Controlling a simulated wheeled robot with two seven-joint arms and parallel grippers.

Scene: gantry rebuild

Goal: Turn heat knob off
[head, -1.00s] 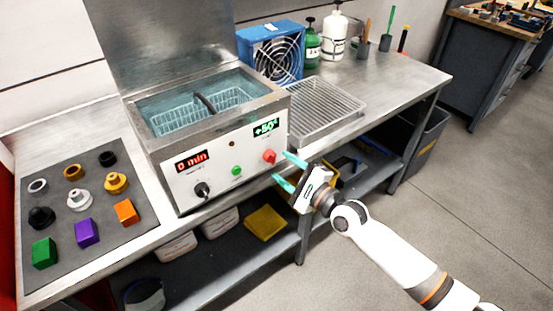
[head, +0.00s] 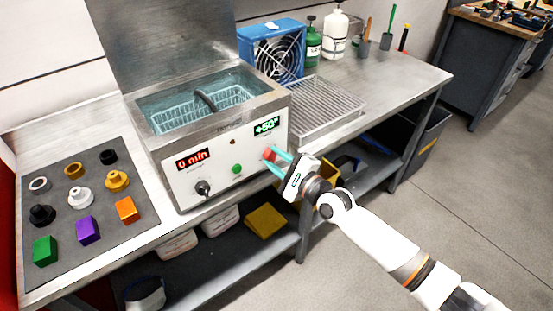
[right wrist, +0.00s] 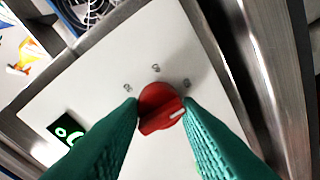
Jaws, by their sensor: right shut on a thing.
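The red heat knob (head: 269,153) is on the right of the white front panel of the steel bath, below a green display (head: 267,126) reading about +50°. The right wrist view shows the knob (right wrist: 161,108) between the two teal fingers, with a white pointer line and small marks above it. My right gripper (head: 274,160) is shut on the knob from the front right. In the right wrist view the fingers (right wrist: 160,118) touch it on both sides. My left gripper is not in view.
The panel also has a black knob (head: 203,188), a green button (head: 237,169) and a red timer display (head: 193,159) reading 0 min. A wire basket (head: 205,105) sits in the bath. A wire-rack tray (head: 345,98) stands to the right. A grey mat (head: 112,230) with coloured parts lies left.

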